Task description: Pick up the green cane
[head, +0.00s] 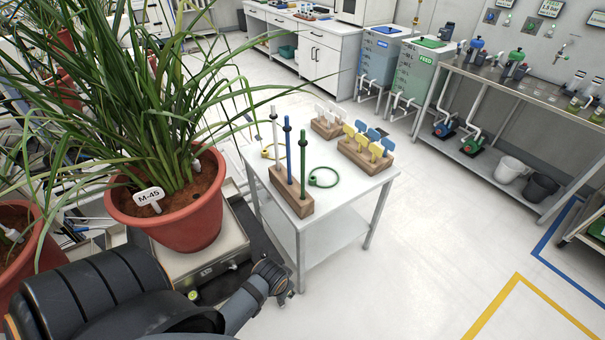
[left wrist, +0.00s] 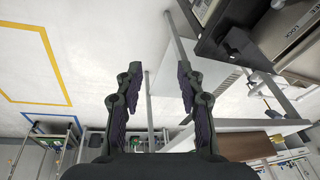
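The green cane (head: 302,163) stands upright in a wooden block (head: 291,193) at the near-left corner of the small white table (head: 352,190). A blue cane (head: 288,150) and a white cane (head: 274,135) stand in the same block. My left arm comes in from the lower left in the head view, its far end low in front of the table. In the left wrist view my left gripper (left wrist: 160,98) is open with nothing between its fingers. The green cane cannot be made out there. My right gripper is not in view.
A potted plant labelled M-45 (head: 188,215) stands left of the table, its leaves reaching over it. A green ring (head: 323,184) lies right of the canes. Tag blocks (head: 365,155) stand further back. The floor right of the table is clear.

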